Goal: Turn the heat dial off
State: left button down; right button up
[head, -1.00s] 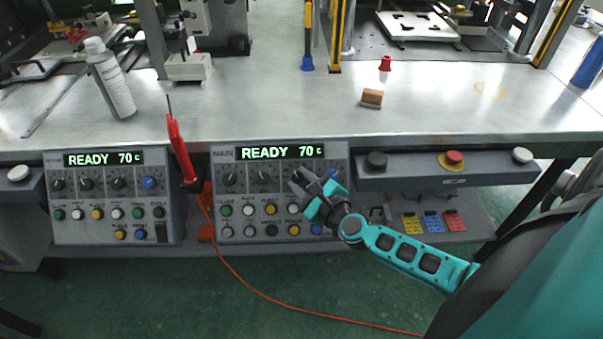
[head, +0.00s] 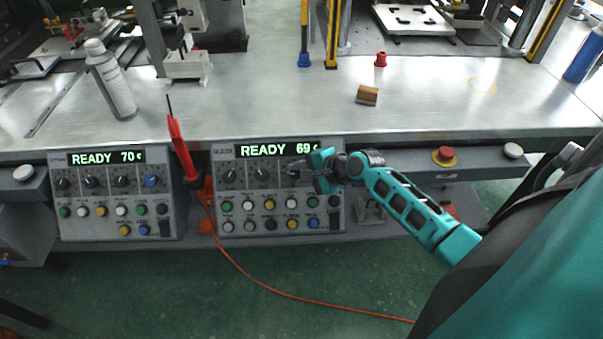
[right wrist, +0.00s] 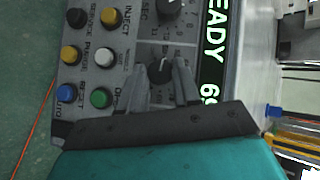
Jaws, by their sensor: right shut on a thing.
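The right control panel (head: 223,154) shows READY 69 c on its green display (head: 277,149). Its upper row has black dials, and two of them (head: 229,177) (head: 261,174) show clear to the left of my right gripper (head: 296,170). My right gripper is shut on the third black dial, its fingers on either side of the knob. In the right wrist view this dial (right wrist: 159,72) sits between the fingertips. The dial's label is too small to read. The blue dial at the row's right end is hidden behind the gripper. My left gripper is not in view.
The left control panel (head: 62,230) reads READY 70 c. A red probe (head: 180,148) with an orange cable stands between the panels. A red emergency button (head: 445,155) is at the right. A spray bottle (head: 112,82) and wooden block (head: 367,95) stand on the metal table (head: 260,95).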

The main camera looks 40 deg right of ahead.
jog(key=n+g, duration=0.3)
jog(key=shift+w+r+n+h, duration=0.2)
jog(key=shift+w+n+h, duration=0.1)
jog(key=shift+n, duration=0.1)
jog(key=shift+a+n+g+h, duration=0.15)
jog(key=shift+n+g+h, duration=0.15)
jog(key=shift+n+g, duration=0.6)
jog(key=o, duration=1.1)
jog(key=shift+c, duration=0.2)
jog(key=shift+r, duration=0.1)
jog(key=v, duration=1.2)
jog(key=shift+s+r, duration=0.2)
jog(key=shift+r, duration=0.1)
